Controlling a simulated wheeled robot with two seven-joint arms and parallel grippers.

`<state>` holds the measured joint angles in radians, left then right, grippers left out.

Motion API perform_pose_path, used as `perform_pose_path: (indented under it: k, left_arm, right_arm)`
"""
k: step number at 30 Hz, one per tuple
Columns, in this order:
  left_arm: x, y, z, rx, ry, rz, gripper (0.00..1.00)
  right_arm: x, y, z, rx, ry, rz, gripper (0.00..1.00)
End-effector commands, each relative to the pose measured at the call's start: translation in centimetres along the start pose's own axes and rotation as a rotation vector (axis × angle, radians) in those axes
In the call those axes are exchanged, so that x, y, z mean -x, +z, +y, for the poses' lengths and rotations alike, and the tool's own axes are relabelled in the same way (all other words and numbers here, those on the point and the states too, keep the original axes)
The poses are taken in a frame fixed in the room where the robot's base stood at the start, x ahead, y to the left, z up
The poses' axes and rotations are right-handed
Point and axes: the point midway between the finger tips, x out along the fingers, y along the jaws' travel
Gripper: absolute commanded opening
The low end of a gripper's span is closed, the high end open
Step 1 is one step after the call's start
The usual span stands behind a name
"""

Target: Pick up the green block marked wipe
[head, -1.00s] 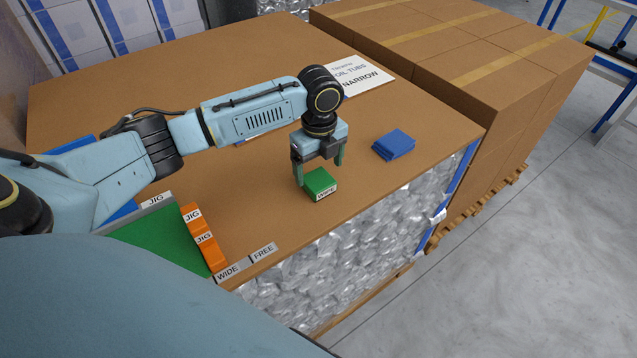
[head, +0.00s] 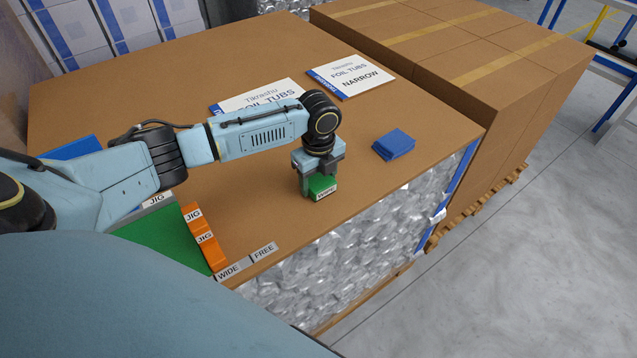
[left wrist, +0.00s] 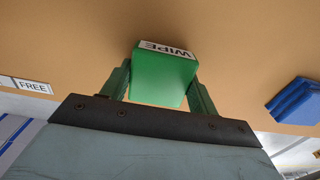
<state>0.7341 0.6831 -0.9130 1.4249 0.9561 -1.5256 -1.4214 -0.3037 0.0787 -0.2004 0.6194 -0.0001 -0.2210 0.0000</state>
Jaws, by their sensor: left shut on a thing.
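The green block (head: 323,187) with a white label sits at the front part of the brown table top. In the left wrist view the block (left wrist: 163,75) shows its label, which reads WIPE. My left gripper (head: 318,186) comes down over the block from above. Its two green fingers (left wrist: 160,84) stand on either side of the block, shut on it. I cannot tell whether the block is clear of the table. My right gripper is not in view.
A folded blue cloth (head: 394,144) lies right of the gripper. Orange jig pieces (head: 203,238), a green mat (head: 160,240) and WIDE and FREE labels (head: 246,260) lie at the front left. Foil tubs signs (head: 352,78) lie further back. The table's front edge is close to the block.

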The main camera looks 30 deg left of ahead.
Motion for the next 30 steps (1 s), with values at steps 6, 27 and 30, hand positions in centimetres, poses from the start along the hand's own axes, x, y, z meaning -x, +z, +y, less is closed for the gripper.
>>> perform_pose_path:
  k: [6, 27, 30]
  left_arm:
    - [0.1, 0.0, 0.0, 0.0, -0.001, 0.0, 0.35]
    - [9.8, 0.0, -0.1, 0.0, -0.002, 0.001, 0.35]
    - [10.1, 0.0, 0.0, 0.001, 0.0, 0.001, 0.35]
  right_arm:
    - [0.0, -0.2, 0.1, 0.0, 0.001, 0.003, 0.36]
    - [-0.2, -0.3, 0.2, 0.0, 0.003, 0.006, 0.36]
    - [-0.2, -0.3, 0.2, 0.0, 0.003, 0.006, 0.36]
